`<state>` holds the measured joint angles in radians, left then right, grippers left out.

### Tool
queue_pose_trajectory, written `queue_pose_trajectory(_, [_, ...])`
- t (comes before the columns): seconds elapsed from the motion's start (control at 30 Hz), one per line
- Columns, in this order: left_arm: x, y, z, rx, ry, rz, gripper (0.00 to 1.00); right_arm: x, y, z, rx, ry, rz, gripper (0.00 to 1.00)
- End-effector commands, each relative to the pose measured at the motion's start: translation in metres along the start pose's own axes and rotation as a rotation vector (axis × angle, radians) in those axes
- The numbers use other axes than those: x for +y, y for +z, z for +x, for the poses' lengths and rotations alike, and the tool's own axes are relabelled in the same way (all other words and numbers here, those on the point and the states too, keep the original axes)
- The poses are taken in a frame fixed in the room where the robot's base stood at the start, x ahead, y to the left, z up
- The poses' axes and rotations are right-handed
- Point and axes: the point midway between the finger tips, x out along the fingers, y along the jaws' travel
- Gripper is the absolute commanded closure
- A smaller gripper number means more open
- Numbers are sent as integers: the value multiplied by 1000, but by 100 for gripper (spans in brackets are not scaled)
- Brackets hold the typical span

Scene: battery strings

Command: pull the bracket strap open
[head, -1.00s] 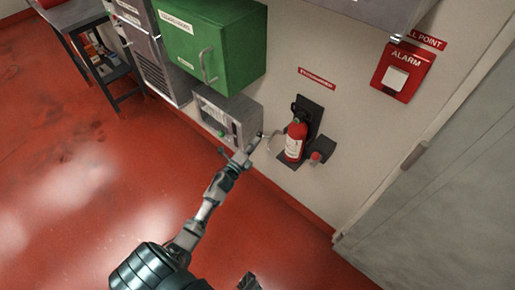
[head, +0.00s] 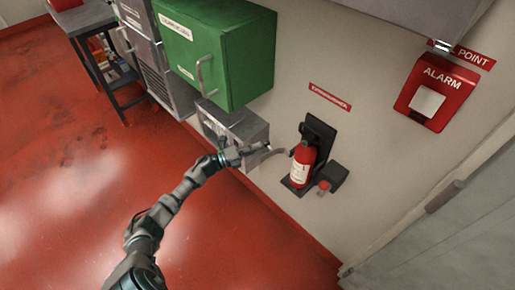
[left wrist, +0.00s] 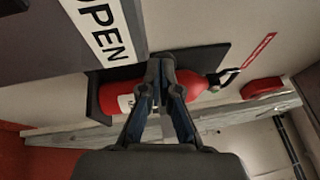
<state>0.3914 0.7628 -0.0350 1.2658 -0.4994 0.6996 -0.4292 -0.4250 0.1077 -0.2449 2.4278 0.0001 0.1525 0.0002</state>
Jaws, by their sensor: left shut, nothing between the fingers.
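The red fire extinguisher (head: 301,168) stands upright in a dark wall bracket (head: 320,134). In the head view a thin grey curved strap (head: 266,157) sticks out to the left from beside the extinguisher, toward my gripper. My left gripper (head: 243,151) is shut and empty, at or near the strap's outer end; I cannot tell if they touch. In the left wrist view the shut fingers (left wrist: 162,66) overlap the extinguisher (left wrist: 198,84) and hide its middle. A white OPEN label (left wrist: 103,36) lies beyond them at upper left. My right gripper is out of view.
A green cabinet (head: 219,50) hangs above and left of the bracket, with a grey box (head: 240,122) below it. A red alarm point (head: 436,92) is at upper right, with a grey door (head: 440,235) below it. The red floor at left is open.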

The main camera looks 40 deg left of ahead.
Motion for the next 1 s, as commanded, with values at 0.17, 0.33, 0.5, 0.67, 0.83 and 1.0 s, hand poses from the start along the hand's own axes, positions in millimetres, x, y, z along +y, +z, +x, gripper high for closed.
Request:
queue_pose_trajectory(0.17, [0, 0, 0, -2, 1, 1, 100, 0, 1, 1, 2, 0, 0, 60])
queue_pose_trajectory(0.33, [0, 0, 1, -2, 2, 2, 100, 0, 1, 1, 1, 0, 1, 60])
queue_pose_trajectory(0.5, [0, -1, 1, -2, 2, 2, 100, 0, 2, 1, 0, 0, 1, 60])
queue_pose_trajectory(0.67, [1, 0, -2, -2, 2, 1, 100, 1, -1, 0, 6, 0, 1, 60])
queue_pose_trajectory(0.83, [3, 0, -27, -3, 5, 0, 100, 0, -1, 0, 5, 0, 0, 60])
queue_pose_trajectory(1.0, [3, 0, -66, -2, 7, -1, 100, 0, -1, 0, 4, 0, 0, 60])
